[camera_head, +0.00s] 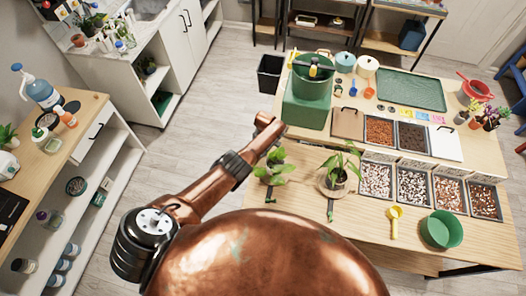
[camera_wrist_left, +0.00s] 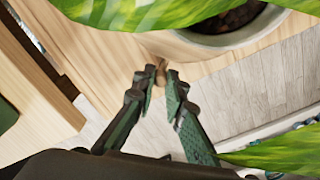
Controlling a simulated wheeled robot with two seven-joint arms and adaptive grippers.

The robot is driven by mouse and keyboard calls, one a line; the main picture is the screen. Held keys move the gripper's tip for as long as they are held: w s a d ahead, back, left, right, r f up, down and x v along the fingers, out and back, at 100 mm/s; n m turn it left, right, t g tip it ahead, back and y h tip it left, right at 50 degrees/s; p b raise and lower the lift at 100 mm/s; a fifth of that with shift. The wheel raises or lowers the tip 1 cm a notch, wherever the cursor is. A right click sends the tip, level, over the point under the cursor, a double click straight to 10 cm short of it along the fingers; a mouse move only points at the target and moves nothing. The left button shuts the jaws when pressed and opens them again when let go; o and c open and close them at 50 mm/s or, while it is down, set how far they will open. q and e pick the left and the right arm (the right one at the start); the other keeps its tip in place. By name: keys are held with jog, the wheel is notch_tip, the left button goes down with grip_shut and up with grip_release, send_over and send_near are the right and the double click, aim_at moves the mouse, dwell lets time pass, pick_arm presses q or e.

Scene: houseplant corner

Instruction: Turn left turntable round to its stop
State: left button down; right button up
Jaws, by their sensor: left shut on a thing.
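In the left wrist view my left gripper (camera_wrist_left: 158,88) is shut on a small wooden peg (camera_wrist_left: 161,66) at the rim of a round wooden turntable (camera_wrist_left: 172,47). A pale pot (camera_wrist_left: 215,38) with dark soil and large green leaves stands on it. My right gripper is in neither view.
Short green strips lie on the table in front of both plants. Further right are bins of substrate (camera_head: 414,186), a yellow scoop (camera_head: 395,221) and a green bowl (camera_head: 441,230). A green block (camera_head: 305,112) with a pot stands behind. Leaves hang close around the wrist camera.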

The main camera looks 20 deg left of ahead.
pick_arm(q)
jog(key=shift+s+a, duration=0.15)
jog(key=shift+s, duration=0.05)
dwell(0.5)
jog(key=c, duration=2)
grip_release()
jog(key=shift+o, duration=0.2)
jog(key=shift+r, duration=0.1)
jog(key=shift+r, duration=0.4)
notch_tip(320, 180, up, 11)
